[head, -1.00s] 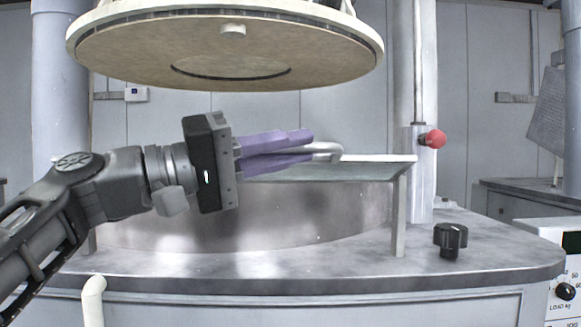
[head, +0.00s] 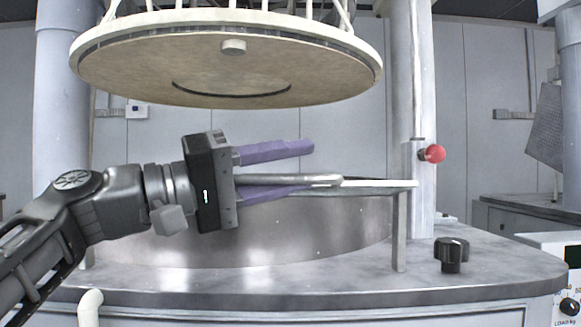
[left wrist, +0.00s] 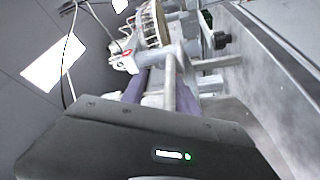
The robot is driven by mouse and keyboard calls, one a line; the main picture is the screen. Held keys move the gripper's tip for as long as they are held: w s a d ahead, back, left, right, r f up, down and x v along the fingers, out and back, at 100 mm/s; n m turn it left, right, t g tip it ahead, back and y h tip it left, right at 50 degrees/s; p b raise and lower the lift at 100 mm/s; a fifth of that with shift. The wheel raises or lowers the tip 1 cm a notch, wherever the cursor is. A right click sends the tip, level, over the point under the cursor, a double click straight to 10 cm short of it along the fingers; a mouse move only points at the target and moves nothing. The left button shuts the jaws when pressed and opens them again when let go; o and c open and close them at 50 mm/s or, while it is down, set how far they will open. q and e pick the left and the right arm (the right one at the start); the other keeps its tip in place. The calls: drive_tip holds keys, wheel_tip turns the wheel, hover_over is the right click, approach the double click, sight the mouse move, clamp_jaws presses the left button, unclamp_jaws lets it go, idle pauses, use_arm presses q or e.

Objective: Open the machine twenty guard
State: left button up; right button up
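The guard is a thin flat panel (head: 375,186) with a pale edge, seen nearly edge-on in the head view above the round metal basin (head: 300,235). Its right end is by an upright post (head: 399,235). A grey bar handle (head: 290,180) sticks out from the guard to the left. My left gripper (head: 308,168) reaches in from the left, with its purple fingers apart. The handle lies between them, closer to the lower finger. In the left wrist view the handle (left wrist: 171,75) also runs between the two fingers. My right gripper is out of view.
A large round upper platen (head: 235,75) hangs above my left gripper. A red button (head: 433,153) is on the column at the right. A black knob (head: 451,255) stands on the machine top (head: 330,275). A control box (head: 560,270) is at the right edge.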

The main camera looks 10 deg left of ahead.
use_arm(q)
drive_tip(key=v, duration=0.8)
drive_tip(key=shift+a, duration=0.15)
drive_tip(key=b+v, duration=0.1)
drive_tip(key=v, duration=0.7)
drive_tip(key=shift+a+f, duration=0.3)
drive_tip(key=shift+f, duration=0.1)
idle(0.5)
idle(0.4)
